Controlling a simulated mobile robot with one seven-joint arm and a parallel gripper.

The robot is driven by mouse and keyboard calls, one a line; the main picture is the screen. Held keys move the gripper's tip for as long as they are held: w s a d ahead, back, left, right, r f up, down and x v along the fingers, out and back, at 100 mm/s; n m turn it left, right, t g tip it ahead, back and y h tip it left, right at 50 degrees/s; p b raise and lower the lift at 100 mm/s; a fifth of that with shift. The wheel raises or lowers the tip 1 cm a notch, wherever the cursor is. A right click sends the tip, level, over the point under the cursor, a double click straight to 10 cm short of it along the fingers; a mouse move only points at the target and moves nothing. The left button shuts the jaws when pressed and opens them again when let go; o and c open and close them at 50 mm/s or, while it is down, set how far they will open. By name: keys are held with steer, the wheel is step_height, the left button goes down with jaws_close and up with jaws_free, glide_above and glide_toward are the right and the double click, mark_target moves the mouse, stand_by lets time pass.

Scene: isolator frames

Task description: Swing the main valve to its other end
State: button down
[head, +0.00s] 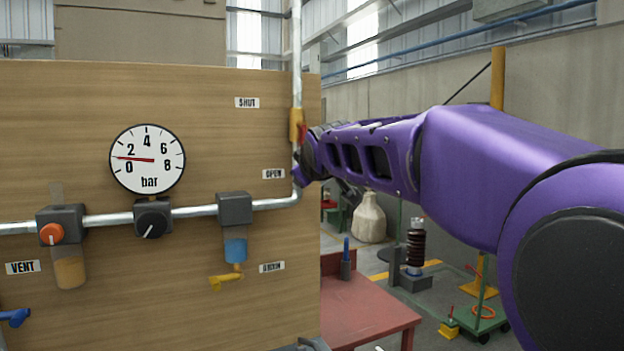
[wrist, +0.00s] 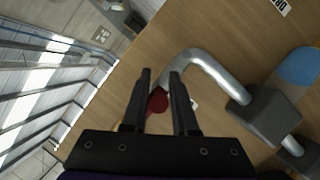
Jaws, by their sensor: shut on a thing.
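The main valve has a yellow body (head: 295,125) on the upright pipe at the right edge of the wooden panel, in the head view. A bit of its red handle (head: 303,131) shows beside it; the rest is hidden by my arm. In the wrist view, the red handle (wrist: 157,102) lies between the two dark fingers of my gripper (wrist: 160,74), which is shut on it. The SHUT label (head: 247,102) is above the valve and the OPEN label (head: 273,174) below it. The handle's exact angle is hard to tell.
The gauge (head: 147,159) needle points left, between 0 and 2. A filter bowl (head: 236,249) with a yellow drain lever (head: 226,282), a black knob (head: 153,220) and an orange knob (head: 51,234) sit along the pipe. A red table (head: 365,312) stands below right.

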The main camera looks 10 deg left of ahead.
steer(key=shift+d+r, duration=0.15)
steer(key=shift+r, duration=0.25)
steer(key=c, duration=1.1)
jaws_free()
steer(key=shift+w, duration=0.1)
steer(key=o, duration=0.3)
steer(key=shift+o, duration=0.2)
steer(key=shift+f, duration=0.2)
